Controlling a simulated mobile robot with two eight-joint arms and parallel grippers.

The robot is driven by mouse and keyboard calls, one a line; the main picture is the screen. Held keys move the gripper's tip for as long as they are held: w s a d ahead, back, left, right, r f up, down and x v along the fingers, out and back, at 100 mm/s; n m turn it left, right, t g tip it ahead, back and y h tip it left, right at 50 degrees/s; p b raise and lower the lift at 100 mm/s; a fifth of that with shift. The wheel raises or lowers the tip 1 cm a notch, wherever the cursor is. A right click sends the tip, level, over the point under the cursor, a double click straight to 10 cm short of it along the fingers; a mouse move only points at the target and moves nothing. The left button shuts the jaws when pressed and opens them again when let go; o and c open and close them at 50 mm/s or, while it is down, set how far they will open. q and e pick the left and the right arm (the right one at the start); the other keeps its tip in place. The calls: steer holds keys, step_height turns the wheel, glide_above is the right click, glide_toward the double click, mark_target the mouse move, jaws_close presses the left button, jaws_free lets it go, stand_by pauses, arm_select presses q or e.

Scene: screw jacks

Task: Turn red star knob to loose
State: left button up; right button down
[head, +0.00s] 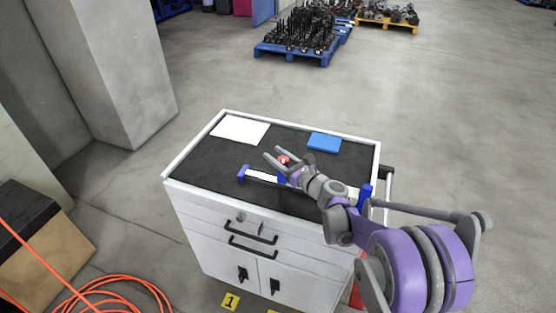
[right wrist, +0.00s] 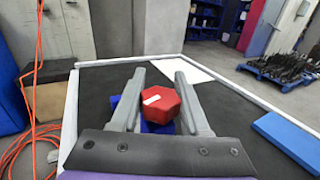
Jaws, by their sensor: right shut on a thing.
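The red star knob (head: 283,160) sits on a blue mount (head: 282,178) on the cabinet's dark top. In the right wrist view the red knob (right wrist: 160,104) has flat facets and a white mark on its top, left of its middle. My right gripper (head: 273,153) reaches in from the right. Its fingers (right wrist: 158,75) lie on either side of the knob, shut on it, with the tips reaching past it. The blue mount (right wrist: 157,128) is partly hidden under the knob and fingers. My left gripper is not in view.
A white bar (head: 262,176) with blue ends crosses the white cabinet's top (head: 215,190). A white sheet (head: 240,130) and a blue block (head: 324,142) lie toward the back. Raised rims edge the top. An orange cable (head: 120,280) lies on the floor.

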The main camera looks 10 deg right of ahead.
steer(key=n+g+y, duration=0.2)
steer(key=y, duration=0.1)
steer(key=n+g+y+b, duration=0.1)
steer(key=shift+s+a+n+y, duration=0.25)
steer(key=shift+n+y, duration=0.05)
steer(key=shift+s+a+n+g+y, duration=0.2)
steer(key=shift+n+g+y, duration=0.6)
steer(key=shift+g, duration=0.35)
steer(key=shift+s+a+n+g+y, duration=0.15)
steer(key=shift+n+g+y, duration=0.55)
steer(key=shift+n+g, duration=0.35)
steer(key=shift+g, duration=0.3)
steer(key=shift+c, duration=1.9)
jaws_free()
steer(key=shift+r, duration=0.1)
step_height(320, 180, up, 10)
